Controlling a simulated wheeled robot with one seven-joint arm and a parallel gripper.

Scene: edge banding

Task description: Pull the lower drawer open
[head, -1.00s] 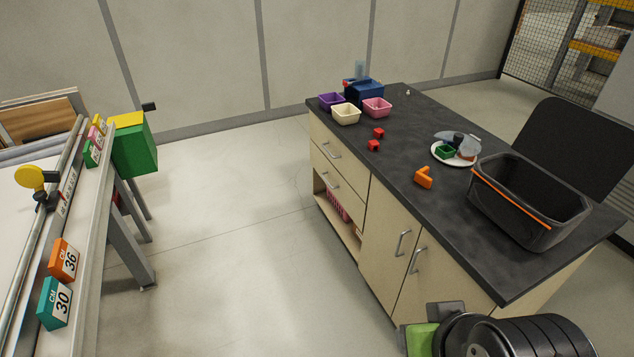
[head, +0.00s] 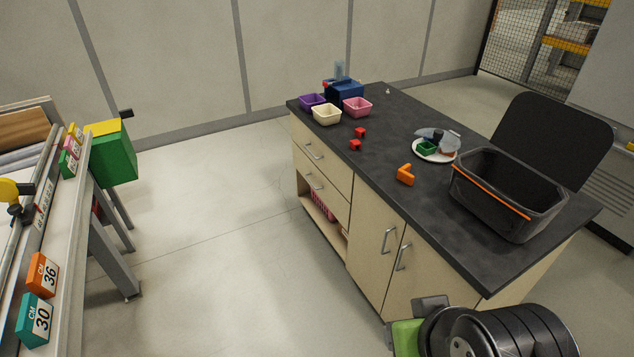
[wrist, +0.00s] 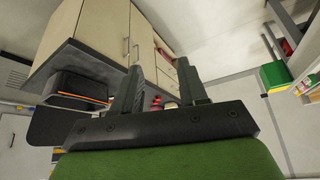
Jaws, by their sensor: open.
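The lower drawer (head: 325,194) is a beige front with a metal bar handle (head: 314,182), below the upper drawer (head: 322,157) at the far left end of the black-topped cabinet. It looks shut. An open shelf lies beneath it. In the wrist view the drawers (wrist: 167,60) show small, beyond the fingers. My gripper (wrist: 161,82) is open, with its two dark fingers apart and nothing visible between them. It is well away from the handle. In the head view my arm (head: 480,335) is at the bottom right, in front of the cabinet's near end; the fingers are not clear there.
Cabinet doors (head: 375,245) with vertical handles lie between my arm and the drawers. A black bin (head: 508,195) and small bins stand on the countertop (head: 400,135). A workbench (head: 70,230) is at left; the floor between is clear.

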